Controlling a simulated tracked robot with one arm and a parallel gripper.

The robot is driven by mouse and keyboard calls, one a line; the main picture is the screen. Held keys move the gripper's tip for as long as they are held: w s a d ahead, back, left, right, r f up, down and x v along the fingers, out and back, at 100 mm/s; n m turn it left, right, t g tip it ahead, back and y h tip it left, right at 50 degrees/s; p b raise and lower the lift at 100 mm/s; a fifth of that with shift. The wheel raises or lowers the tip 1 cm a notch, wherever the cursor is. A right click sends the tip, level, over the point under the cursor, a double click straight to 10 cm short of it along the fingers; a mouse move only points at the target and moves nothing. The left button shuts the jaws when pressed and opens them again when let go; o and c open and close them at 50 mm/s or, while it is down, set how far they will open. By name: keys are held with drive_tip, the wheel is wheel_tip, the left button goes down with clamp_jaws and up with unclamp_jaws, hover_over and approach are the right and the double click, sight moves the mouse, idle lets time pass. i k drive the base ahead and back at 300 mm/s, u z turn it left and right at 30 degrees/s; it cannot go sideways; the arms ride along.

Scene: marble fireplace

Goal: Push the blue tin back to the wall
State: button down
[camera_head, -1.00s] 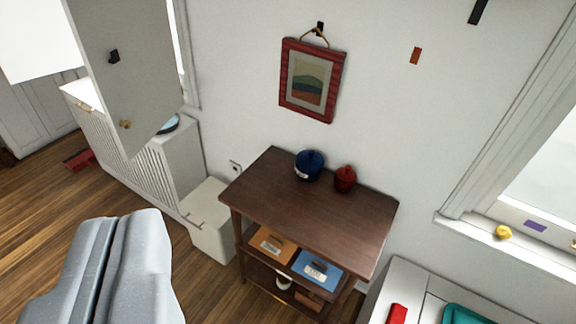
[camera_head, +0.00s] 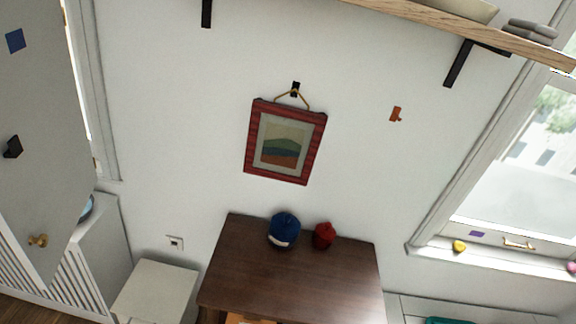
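The blue tin (camera_head: 284,232) stands upright near the back edge of a dark wooden table (camera_head: 290,285). It has a pale label low on its front and a lid with a knob. The white wall (camera_head: 200,170) rises behind the table. From this angle I cannot tell how wide the gap between tin and wall is. A smaller red tin (camera_head: 324,236) stands just right of the blue one, a little apart. My gripper is not in view.
A red-framed picture (camera_head: 285,142) hangs above the table. A wooden shelf (camera_head: 470,35) on black brackets crosses the top right. A white bin (camera_head: 157,291) stands left of the table. An open cabinet door (camera_head: 45,150) is at far left. The tabletop front is clear.

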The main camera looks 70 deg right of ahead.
sight(277, 240)
drive_tip(key=z, duration=0.45)
drive_tip(key=i, duration=0.85)
drive_tip(key=z, duration=0.75)
